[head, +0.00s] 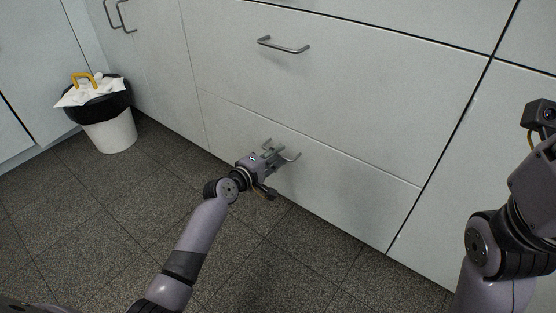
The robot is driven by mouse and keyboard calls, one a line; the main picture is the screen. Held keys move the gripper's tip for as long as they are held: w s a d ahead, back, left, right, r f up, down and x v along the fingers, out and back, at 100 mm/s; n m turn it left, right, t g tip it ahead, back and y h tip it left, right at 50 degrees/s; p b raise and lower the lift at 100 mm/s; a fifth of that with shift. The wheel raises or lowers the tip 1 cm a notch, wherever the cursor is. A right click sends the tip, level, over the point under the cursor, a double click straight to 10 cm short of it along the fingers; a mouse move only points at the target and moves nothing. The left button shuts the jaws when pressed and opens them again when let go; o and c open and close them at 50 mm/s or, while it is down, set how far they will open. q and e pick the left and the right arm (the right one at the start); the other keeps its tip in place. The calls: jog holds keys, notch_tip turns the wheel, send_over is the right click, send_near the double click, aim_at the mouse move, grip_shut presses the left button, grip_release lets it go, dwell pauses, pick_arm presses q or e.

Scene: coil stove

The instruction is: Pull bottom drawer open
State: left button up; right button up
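The bottom drawer (345,195) is a wide pale grey front low in the cabinet, and its face looks flush with the cabinet around it. Its handle (291,154) is a small metal bar, partly hidden by my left gripper. My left gripper (275,152) is at the handle's left part, with its fingers close to the bar. I cannot tell whether the fingers are closed on it. My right arm is at the right edge; its gripper (545,125) is only partly in view and its fingers do not show.
A drawer above (340,65) has its own bar handle (284,46) and is shut. A white bin (112,133) with a black liner stands on the left by the cabinets. The dark tiled floor (270,260) in front of the drawer is clear.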

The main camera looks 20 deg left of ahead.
pick_arm(q)
jog(key=shift+w+d, duration=0.2)
jog(key=shift+w, duration=0.2)
jog(key=shift+c, duration=0.2)
grip_shut()
dwell(0.5)
